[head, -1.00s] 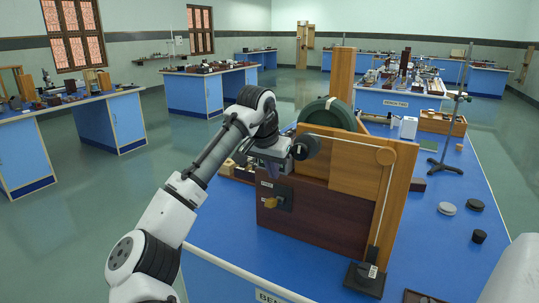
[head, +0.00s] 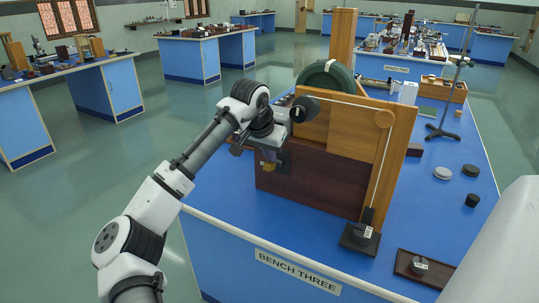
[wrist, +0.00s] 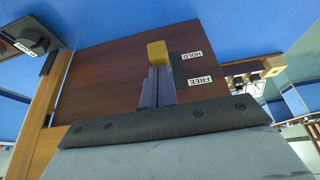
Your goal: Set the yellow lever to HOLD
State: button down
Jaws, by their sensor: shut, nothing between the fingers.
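The lever has a yellow knob (head: 268,167) and stands off the dark wooden panel (head: 315,183) of the apparatus on the bench. In the wrist view the yellow knob (wrist: 157,52) is level with the HOLD label (wrist: 191,55); the FREE label (wrist: 199,81) lies closer to my gripper. The wrist view is turned, with the bench top at its upper edge. My gripper (wrist: 157,70) is shut, with its fingertips right at the knob and nothing between them; I cannot tell whether they touch. In the head view my gripper (head: 268,152) is just above the knob, partly hidden by my wrist.
A green wheel (head: 326,76) stands behind the panel. A retort stand (head: 443,130) and several discs are at the right. The bench front left of the panel is clear.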

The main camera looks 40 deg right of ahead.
jog(key=shift+s+a+f+h+b, duration=0.1)
jog(key=shift+a+f+h+b, duration=0.15)
jog(key=shift+f, duration=0.2)
jog(key=shift+a+r+h, duration=0.2)
jog(key=shift+r+h, duration=0.05)
jog(key=shift+d, duration=0.1)
jog(key=shift+r, duration=0.1)
jog(key=shift+r+p, duration=0.7)
jog(key=shift+p, duration=0.25)
jog(key=shift+r+p, duration=0.3)
jog(key=shift+p, duration=0.05)
jog(key=r+p, duration=0.2)
jog(key=d+r+p, duration=0.1)
jog(key=r+p, duration=0.1)
jog(key=shift+w, duration=0.2)
jog(key=b+v, duration=0.2)
jog(key=v, duration=0.7)
jog(key=shift+s+a+b, duration=0.15)
jog(key=shift+b, duration=0.25)
